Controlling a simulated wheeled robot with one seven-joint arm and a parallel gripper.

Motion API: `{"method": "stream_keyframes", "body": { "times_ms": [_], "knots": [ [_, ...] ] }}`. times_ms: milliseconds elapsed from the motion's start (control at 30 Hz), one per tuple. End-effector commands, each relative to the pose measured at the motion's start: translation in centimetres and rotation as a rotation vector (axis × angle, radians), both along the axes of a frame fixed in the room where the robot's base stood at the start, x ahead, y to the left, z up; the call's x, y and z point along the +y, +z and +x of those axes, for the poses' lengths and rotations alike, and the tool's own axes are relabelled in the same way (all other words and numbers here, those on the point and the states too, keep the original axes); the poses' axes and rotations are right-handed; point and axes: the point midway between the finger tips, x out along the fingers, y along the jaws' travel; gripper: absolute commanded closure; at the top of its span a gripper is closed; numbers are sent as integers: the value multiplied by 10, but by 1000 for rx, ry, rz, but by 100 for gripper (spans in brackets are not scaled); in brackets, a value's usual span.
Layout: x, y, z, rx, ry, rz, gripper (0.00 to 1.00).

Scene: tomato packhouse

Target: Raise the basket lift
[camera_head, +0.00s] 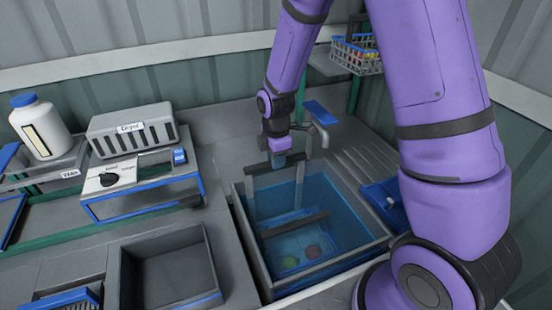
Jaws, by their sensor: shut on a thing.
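The basket lift (252,202) is a grey frame with an upright bar and a top crossbar, standing in a tank of blue water (345,205). Its lower part and basket (306,238) are under the water, with a green and a reddish round thing in it. My gripper (281,158) points down at the top crossbar and is shut on it. The fingertips are small and partly hidden, so the exact hold is hard to see.
A tap (316,130) stands right behind my gripper. A grey box labelled dryer (130,128), a knob panel (110,180) and a white bottle (40,125) are at the left. An empty grey bin (168,262) lies left of the tank. A wire basket (358,54) sits at the back right.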

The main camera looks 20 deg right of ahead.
Motion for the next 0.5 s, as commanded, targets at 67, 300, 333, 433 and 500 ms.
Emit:
{"method": "stream_keyframes", "body": {
  "times_ms": [67, 300, 333, 433, 500],
  "knots": [
    [0, 6, 1, -3, -1, 0, 100],
    [0, 46, 2, -8, -1, 1, 100],
    [-1, 53, 2, -8, -1, 1, 100],
    [0, 77, 2, -9, -1, 1, 100],
    [-1, 94, 2, -8, -2, 1, 100]
  ]
}}
